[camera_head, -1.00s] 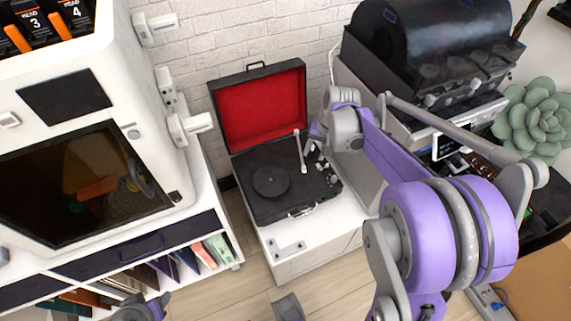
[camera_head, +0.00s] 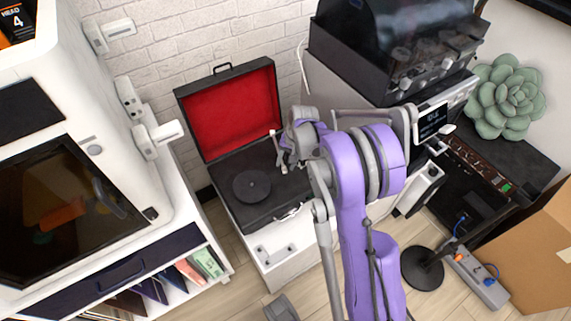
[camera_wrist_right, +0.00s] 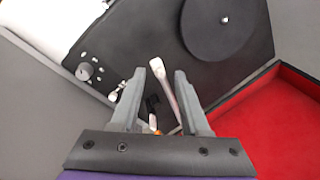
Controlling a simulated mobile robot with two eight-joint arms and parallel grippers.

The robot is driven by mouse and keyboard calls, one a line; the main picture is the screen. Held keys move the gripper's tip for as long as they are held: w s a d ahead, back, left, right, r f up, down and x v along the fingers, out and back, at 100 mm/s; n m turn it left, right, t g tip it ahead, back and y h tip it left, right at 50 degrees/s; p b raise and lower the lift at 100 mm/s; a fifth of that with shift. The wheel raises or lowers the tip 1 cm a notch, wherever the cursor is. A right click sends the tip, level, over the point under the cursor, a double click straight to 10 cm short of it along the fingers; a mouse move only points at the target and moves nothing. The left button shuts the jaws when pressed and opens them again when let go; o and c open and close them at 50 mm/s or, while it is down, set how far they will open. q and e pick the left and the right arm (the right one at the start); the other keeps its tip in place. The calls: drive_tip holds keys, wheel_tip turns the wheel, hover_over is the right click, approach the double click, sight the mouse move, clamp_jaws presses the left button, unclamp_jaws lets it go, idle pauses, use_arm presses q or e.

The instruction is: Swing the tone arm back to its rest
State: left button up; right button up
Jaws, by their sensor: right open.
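The record player (camera_head: 243,218) is an open black suitcase with a red-lined lid (camera_head: 235,107). Its round dark platter (camera_head: 251,186) also shows in the right wrist view (camera_wrist_right: 218,25). The pale tone arm (camera_wrist_right: 165,84) lies between the open fingers of my right gripper (camera_wrist_right: 160,72) in the right wrist view, with a gap on both sides. In the head view the right gripper (camera_head: 283,160) is over the right part of the deck and hides much of the tone arm (camera_head: 278,153). The tone arm's base is partly hidden. My left gripper is not in view.
A white cabinet (camera_head: 272,257) bears the player. A white machine with a dark window (camera_head: 70,215) stands at left, and a dark-hooded machine (camera_head: 395,50) at right. The red lid stands close to the gripper in the wrist view. Knobs (camera_wrist_right: 84,72) are on the deck.

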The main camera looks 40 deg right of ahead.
drive_tip(key=shift+f, duration=0.4)
drive_tip(key=shift+a, duration=0.1)
clamp_jaws()
idle(1.1)
